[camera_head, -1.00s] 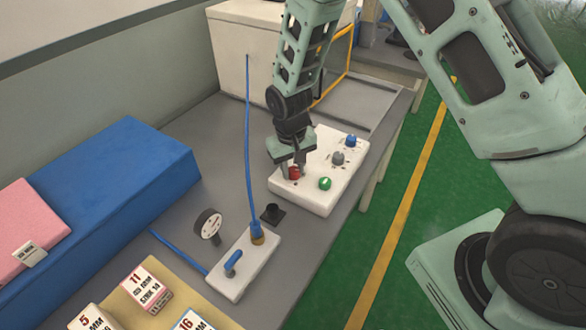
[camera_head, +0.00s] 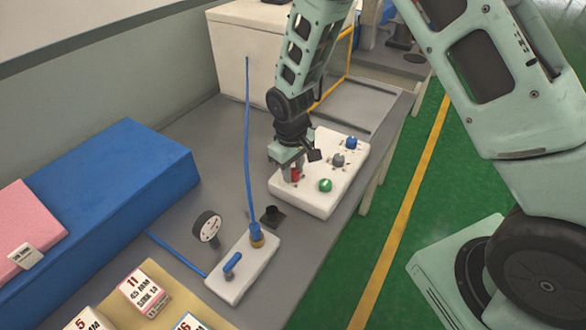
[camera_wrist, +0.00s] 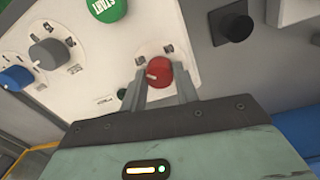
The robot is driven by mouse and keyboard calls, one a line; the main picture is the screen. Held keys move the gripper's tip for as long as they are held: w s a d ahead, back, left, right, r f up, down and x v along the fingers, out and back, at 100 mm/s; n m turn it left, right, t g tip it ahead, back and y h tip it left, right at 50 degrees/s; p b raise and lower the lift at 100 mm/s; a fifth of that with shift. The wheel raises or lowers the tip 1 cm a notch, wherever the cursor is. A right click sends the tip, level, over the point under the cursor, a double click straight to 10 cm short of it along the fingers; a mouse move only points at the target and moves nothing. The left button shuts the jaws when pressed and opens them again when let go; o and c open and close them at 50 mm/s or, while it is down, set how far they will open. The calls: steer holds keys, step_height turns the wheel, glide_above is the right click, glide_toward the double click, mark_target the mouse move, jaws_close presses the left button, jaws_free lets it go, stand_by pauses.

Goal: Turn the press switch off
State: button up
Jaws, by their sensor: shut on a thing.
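The press control box (camera_head: 318,202) is a white panel on the grey bench. It carries a red knob (camera_head: 296,174), a green button (camera_head: 326,185), a grey knob (camera_head: 338,160) and a blue knob (camera_head: 351,143). My gripper (camera_head: 290,172) is down over the red knob at the panel's near left corner. In the wrist view the fingers (camera_wrist: 160,90) are shut on the red knob (camera_wrist: 159,71), one on each side. The green button marked START (camera_wrist: 105,8) and the grey knob (camera_wrist: 48,54) are beside it, clear of the fingers.
A white valve block (camera_head: 244,268) with a blue lever, a blue hose (camera_head: 247,140) and a round gauge (camera_head: 207,226) stand left of the box. A large blue block (camera_head: 110,205) lies farther left. Green floor (camera_head: 370,235) lies right of the bench.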

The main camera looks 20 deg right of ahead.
steer(key=o, duration=1)
steer(key=shift+r, duration=0.1)
steer(key=r+b, duration=0.1)
steer(key=r, duration=1)
steer(key=r+b, duration=0.1)
steer(key=r, duration=0.5)
steer(key=shift+s+a+r+b, duration=0.15)
steer(key=shift+a+b, duration=0.15)
steer(key=s+a+n, duration=0.1)
steer(key=s+a, duration=0.1)
steer(key=s, duration=0.7)
steer(key=s+a, duration=0.1)
steer(key=s, duration=0.7)
steer(key=s+a+n+y, duration=0.1)
steer(key=s+a, duration=0.1)
steer(key=s, duration=0.7)
steer(key=shift+s+a+n, duration=0.3)
steer(key=shift+a, duration=0.05)
